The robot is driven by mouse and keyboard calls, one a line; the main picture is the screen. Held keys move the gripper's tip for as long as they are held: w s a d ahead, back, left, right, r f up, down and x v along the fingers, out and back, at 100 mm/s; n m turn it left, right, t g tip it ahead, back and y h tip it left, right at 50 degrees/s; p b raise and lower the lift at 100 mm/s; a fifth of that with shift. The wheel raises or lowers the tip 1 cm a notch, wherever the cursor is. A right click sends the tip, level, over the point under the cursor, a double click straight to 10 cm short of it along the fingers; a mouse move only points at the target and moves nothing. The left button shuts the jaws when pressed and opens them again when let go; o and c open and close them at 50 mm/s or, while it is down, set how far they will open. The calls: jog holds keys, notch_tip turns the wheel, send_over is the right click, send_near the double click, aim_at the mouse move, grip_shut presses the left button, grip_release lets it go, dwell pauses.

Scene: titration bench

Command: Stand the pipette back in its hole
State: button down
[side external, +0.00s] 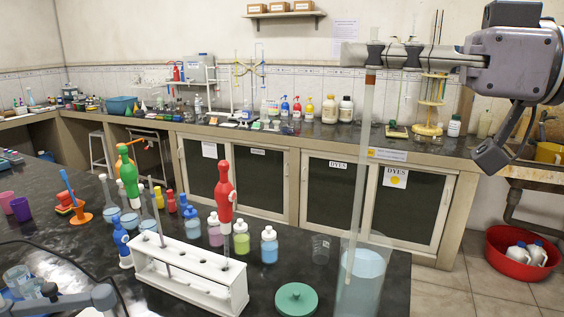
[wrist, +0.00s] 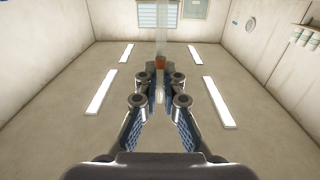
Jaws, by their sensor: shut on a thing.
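My gripper (side external: 371,56), high at the right, is shut on a long clear pipette (side external: 366,130) near its top, by a brown-orange band. The pipette hangs slightly tilted. Its lower end appears inside a tall beaker (side external: 376,247) of pale blue liquid; contact with the wall or bottom cannot be told. The wrist view shows the pipette (wrist: 162,45) and its orange band between my fingertips (wrist: 160,78). The white rack (side external: 240,283) with holes in its top stands to the left of the beaker. A red-bulbed pipette (side external: 225,190) and a thin rod (side external: 158,215) stand in it.
A green lid (side external: 296,299) and a small empty beaker (side external: 321,249) lie between rack and tall beaker. Several capped bottles (side external: 269,246) stand behind the rack. A green-bulbed tool (side external: 128,180) and a blue bulb (side external: 121,240) are left.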

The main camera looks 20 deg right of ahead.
jog(key=x, duration=3.3)
dwell(3.4)
jog(key=shift+w+a+f, duration=0.1)
jog(key=shift+w+f, duration=0.05)
jog(key=shift+f, duration=0.05)
